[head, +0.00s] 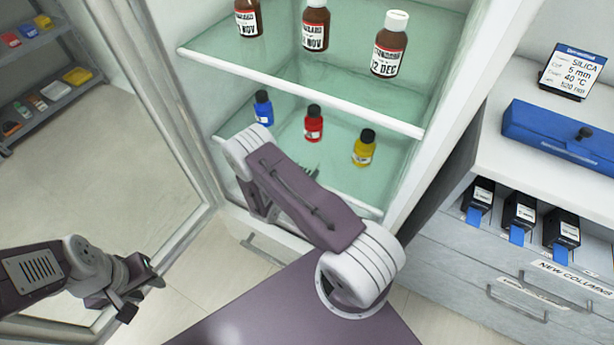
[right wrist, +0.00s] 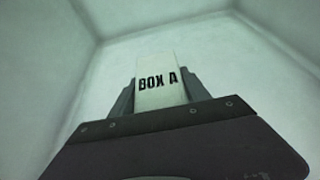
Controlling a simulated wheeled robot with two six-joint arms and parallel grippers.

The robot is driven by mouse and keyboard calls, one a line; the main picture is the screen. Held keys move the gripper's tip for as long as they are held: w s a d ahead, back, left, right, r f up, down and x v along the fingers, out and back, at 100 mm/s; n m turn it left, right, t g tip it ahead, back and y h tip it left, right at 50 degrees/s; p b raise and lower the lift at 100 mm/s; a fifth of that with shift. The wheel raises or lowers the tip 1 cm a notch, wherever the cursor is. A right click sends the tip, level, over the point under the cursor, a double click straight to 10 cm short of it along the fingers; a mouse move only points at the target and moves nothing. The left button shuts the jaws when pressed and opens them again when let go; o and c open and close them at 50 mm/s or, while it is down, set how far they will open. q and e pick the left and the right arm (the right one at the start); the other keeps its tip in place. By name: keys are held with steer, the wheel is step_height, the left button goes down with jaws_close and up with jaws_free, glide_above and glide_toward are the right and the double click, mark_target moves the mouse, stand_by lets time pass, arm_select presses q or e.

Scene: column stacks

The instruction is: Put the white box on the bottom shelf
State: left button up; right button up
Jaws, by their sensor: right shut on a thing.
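The white box (right wrist: 165,92), labelled BOX A, is held between the dark fingers of my right gripper (right wrist: 158,82) in the right wrist view. Pale greenish walls surround it, with visible space around the box. In the head view my right arm reaches into the open cabinet (head: 450,110), and its own links hide the box and most of the gripper. My left gripper (head: 140,287) is open and empty at the lower left.
Blue, red (head: 314,124) and yellow (head: 364,148) bottles stand on the lower shelf. Brown bottles (head: 390,50) stand on the shelf above. An open glass door (head: 195,150) is at the left. A counter (head: 510,130) with a blue case (head: 550,135) is at the right.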

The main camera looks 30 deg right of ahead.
steer(key=shift+w+d, duration=0.3)
steer(key=shift+d, duration=0.3)
steer(key=shift+f+b, duration=0.9)
steer(key=shift+f, duration=0.85)
steer(key=shift+f, duration=0.2)
steer(key=o, duration=1.7)
steer(key=shift+c, duration=0.2)
steer(key=shift+r, duration=0.15)
